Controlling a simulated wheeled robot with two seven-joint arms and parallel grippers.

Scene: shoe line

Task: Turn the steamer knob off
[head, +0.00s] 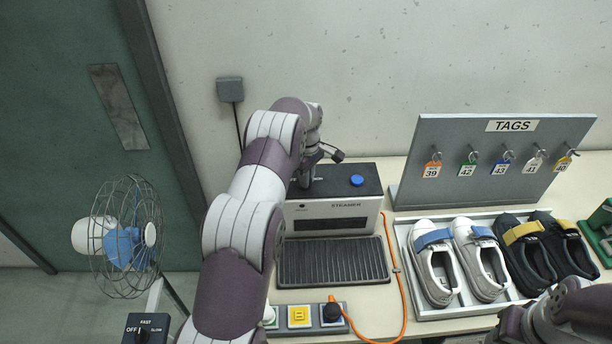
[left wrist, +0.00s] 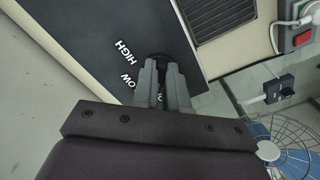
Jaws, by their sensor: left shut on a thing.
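The steamer (head: 368,209) stands against the wall, a box with a dark top, a white front and a ribbed dark plate before it. My left gripper (head: 305,183) reaches down onto the left part of its top. In the left wrist view the fingers (left wrist: 165,85) are shut on the dark steamer knob (left wrist: 155,57), which they mostly hide. The printed words HIGH and LOW show beside it, and a third label is mostly covered. The knob's pointing direction cannot be told. My right gripper is out of view; only part of its arm shows at lower right.
A blue button (head: 356,180) sits on the steamer's top right. An orange cable (head: 402,285) runs along its right side. Right of it are a tray of shoes (head: 425,313) and a TAGS board (head: 440,150). A fan (head: 125,237) stands at left.

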